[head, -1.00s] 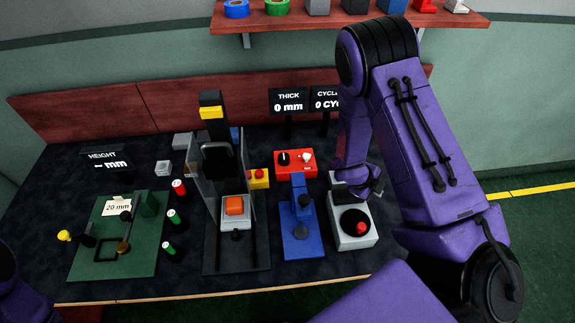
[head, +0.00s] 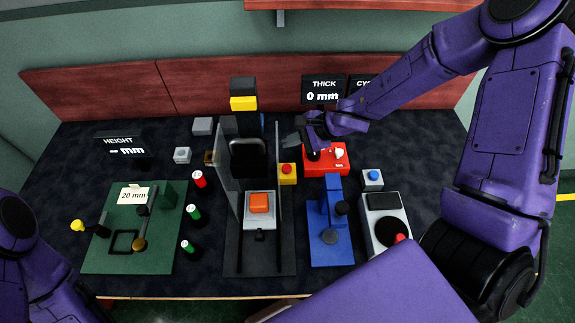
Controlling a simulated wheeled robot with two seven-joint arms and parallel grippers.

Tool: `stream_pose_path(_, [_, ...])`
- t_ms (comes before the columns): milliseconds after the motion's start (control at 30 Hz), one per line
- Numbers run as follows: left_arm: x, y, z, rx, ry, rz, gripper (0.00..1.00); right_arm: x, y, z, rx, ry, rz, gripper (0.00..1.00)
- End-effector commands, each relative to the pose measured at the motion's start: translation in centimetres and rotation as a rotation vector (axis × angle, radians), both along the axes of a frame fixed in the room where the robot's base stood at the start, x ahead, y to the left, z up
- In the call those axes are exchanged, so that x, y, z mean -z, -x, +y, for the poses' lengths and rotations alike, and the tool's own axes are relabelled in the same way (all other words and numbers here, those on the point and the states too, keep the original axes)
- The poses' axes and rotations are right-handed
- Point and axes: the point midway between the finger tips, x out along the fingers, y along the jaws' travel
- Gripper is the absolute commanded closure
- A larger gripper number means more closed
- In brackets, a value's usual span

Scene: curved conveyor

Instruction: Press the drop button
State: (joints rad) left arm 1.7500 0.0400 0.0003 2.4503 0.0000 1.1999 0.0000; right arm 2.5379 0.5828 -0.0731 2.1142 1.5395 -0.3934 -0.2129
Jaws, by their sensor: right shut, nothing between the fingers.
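No button carries a readable "drop" label. A yellow box (head: 289,179) with a red button (head: 287,169) stands just right of the clear-walled press stand, whose yellow-and-black block (head: 243,95) is at the top. A white box with a blue button (head: 373,175) stands farther right. My right gripper (head: 295,139) is shut and empty, above and behind the yellow box in the picture, apart from its button as far as I can tell. It is left of the red control box (head: 327,160), which my wrist partly covers. My left arm shows at lower left, its gripper out of view.
The stand has an orange block (head: 259,203) on its pad. A blue fixture (head: 329,231), a grey device with a red knob (head: 400,239), a green board (head: 133,228) and several small cylinders sit on the dark table. Display signs stand at the back.

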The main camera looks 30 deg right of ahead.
Motion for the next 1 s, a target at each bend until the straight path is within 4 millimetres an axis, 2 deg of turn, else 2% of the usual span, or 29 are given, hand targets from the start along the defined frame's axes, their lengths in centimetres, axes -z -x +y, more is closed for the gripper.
stream_pose_path(267, [0.9,0.0,0.0,0.0,0.0,0.0,0.6,1.1,0.0,0.0,0.0,-0.001,0.003,1.0])
stream_pose_path(800, [7.8,0.0,0.0,0.0,0.0,0.0,0.6,8.5,0.0,-0.1,0.004,-0.001,0.003,1.0])
stream_pose_path(1000, [8.3,0.0,0.0,0.0,0.0,0.0,0.6,9.0,0.0,-0.1,0.004,0.0,0.002,1.0])
